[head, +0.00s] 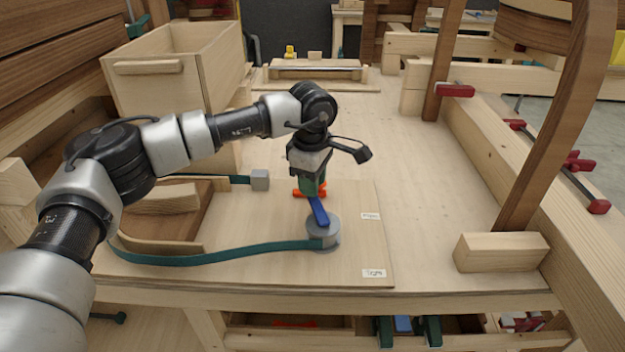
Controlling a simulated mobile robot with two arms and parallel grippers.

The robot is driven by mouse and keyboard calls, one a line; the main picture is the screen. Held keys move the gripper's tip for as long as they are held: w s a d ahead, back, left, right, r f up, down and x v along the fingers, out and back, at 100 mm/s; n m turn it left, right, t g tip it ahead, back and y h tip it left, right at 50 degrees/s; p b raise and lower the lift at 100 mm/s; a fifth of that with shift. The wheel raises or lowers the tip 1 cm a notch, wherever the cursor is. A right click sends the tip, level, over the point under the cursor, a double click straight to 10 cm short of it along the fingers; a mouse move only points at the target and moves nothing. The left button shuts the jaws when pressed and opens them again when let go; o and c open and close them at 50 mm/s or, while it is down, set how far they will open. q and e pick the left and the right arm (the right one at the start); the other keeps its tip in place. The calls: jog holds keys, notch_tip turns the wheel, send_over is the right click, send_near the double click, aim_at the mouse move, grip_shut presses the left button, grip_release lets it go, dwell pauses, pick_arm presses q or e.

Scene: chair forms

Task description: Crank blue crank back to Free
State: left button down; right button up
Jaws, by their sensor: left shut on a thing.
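The blue crank (318,212) is a short blue arm on a round grey hub (324,236) on the wooden board. It points away from me and slightly left, toward the far side of the board. My left gripper (310,192) reaches down over its far end and is shut on it. The gripper hides the crank's grip end; orange and green parts show there. A small white label (370,216), apparently Free, lies right of the crank. A second label (374,273), apparently Tight, lies nearer me. My right gripper is out of view.
A teal strap (210,256) runs from the hub around a curved wooden form (165,215) to a grey block (260,180). A wooden box (160,85) stands back left. A loose wood block (500,251) and clamped chair parts stand right.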

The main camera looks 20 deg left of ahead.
pick_arm(q)
jog(key=shift+d, duration=0.1)
jog(key=d+m, duration=0.1)
jog(key=w+m+b, duration=0.1)
jog(key=m, duration=0.1)
jog(key=shift+d, duration=0.4)
jog(key=d+m, duration=0.1)
jog(key=m, duration=0.1)
jog(key=d+m+b, duration=0.1)
jog(key=shift+w+d+m, duration=0.1)
jog(key=shift+d+m, duration=0.05)
jog(key=shift+m, duration=0.25)
jog(key=d+m, duration=0.1)
jog(key=m, duration=0.2)
jog(key=d+m, duration=0.1)
jog(key=shift+s+d+m+b, duration=0.3)
jog(key=shift+d+b, duration=0.05)
jog(key=m, duration=0.1)
jog(key=s+d+m, duration=0.1)
jog(key=shift+d+m, duration=0.25)
jog(key=shift+m, duration=0.05)
jog(key=shift+s+d+m+b, duration=0.15)
jog(key=shift+d+m+b, duration=0.15)
jog(key=shift+m, duration=0.3)
